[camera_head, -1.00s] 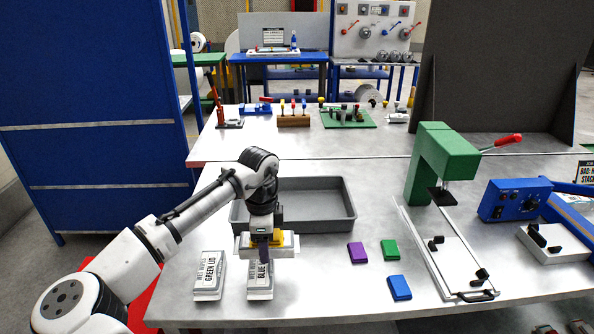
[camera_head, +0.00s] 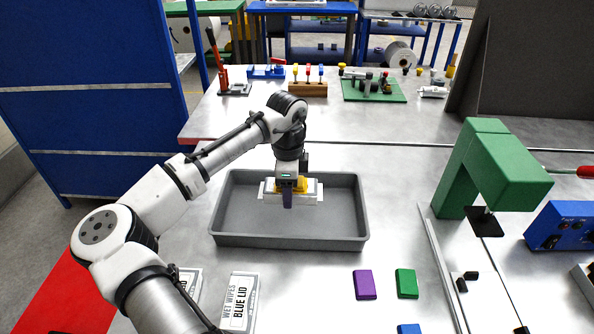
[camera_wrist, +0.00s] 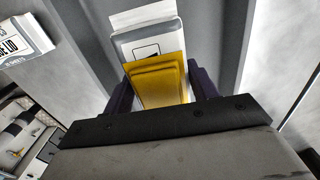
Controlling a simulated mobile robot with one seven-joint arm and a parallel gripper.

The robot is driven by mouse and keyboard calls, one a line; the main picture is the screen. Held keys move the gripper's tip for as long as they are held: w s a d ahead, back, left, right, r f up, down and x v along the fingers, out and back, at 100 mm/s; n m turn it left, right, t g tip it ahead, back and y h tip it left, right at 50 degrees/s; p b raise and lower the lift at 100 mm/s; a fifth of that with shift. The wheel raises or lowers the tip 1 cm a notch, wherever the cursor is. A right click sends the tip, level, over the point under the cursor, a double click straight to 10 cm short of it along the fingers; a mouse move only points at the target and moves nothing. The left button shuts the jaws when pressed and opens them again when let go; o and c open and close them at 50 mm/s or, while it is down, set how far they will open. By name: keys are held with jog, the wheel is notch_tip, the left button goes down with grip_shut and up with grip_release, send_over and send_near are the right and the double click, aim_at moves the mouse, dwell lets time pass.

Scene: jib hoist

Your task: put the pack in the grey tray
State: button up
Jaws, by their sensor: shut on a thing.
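The pack (camera_head: 310,196) is white with a yellow lid, and my gripper (camera_head: 288,198) is shut on it. In the wrist view the yellow lid (camera_wrist: 160,82) sits between the two dark fingers, with the white body beyond. The grey tray (camera_head: 290,242) is a wide, shallow, open tray on the table. My gripper and the pack are within the tray's outline in the head view. I cannot tell whether the pack touches the tray floor. The rest of the tray looks empty.
A pack marked blue lid (camera_head: 239,303) lies in front of the tray; another pack (camera_head: 190,281) beside it is partly hidden by my arm. Purple (camera_head: 364,284), green (camera_head: 406,283) and blue (camera_head: 408,328) blocks lie right of them.

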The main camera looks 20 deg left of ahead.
jog(key=shift+w, duration=0.35)
jog(key=shift+s+f+b, duration=0.15)
jog(key=shift+f+b, duration=0.2)
jog(key=shift+b, duration=0.1)
jog(key=b, duration=0.4)
send_over(290, 215)
notch_tip(290, 215, down, 4)
jog(key=shift+f, duration=1.05)
jog(key=shift+f, duration=0.3)
jog(key=o, duration=1.1)
